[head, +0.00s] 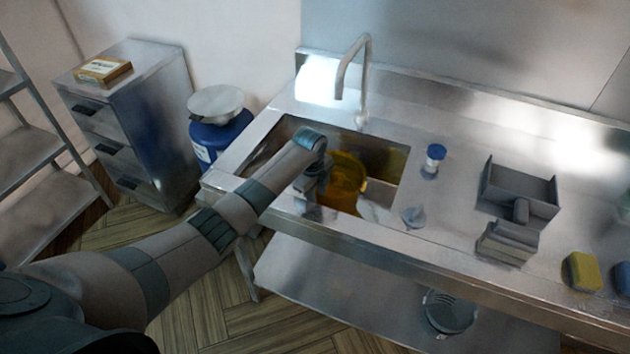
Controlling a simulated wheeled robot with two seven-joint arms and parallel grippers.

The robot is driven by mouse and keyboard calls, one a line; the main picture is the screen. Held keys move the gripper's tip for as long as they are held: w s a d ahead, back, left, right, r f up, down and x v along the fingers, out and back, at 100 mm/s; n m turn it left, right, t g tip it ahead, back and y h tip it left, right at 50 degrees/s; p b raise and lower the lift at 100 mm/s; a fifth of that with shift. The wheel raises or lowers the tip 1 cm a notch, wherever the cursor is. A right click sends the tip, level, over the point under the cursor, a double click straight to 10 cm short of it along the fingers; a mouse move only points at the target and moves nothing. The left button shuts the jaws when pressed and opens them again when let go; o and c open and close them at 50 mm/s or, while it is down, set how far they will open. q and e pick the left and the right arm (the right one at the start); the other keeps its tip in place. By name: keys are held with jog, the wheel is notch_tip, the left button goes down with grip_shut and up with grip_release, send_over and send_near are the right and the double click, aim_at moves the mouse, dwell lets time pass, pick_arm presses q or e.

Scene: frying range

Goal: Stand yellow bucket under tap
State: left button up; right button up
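The yellow bucket (348,177) is inside the sink basin (398,193), below and slightly in front of the tap (352,75). Its round rim shows to the right of my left gripper; its lower part is partly hidden, and I cannot tell whether it stands flat. My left gripper (311,197) points down into the basin at the bucket's left side, close to it. The wrist hides its fingers, so I cannot see whether they grip the bucket. My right gripper is not in view.
A blue-capped jar (434,158), a small grey stopper-like piece (414,217), a grey scoop-like tray (518,190) and a yellow sponge (580,271) are on the counter right of the basin. A blue drum (219,137) and a drawer cabinet (150,130) stand left.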

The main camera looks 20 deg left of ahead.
pick_arm(q)
jog(key=shift+r, duration=0.5)
jog(key=r, duration=0.3)
jog(key=s+r+b, duration=0.1)
jog(key=r, duration=0.3)
jog(key=r+b, duration=0.1)
jog(key=r, duration=0.3)
jog(key=shift+s+a, duration=0.2)
jog(key=shift+r, duration=0.15)
dwell(0.9)
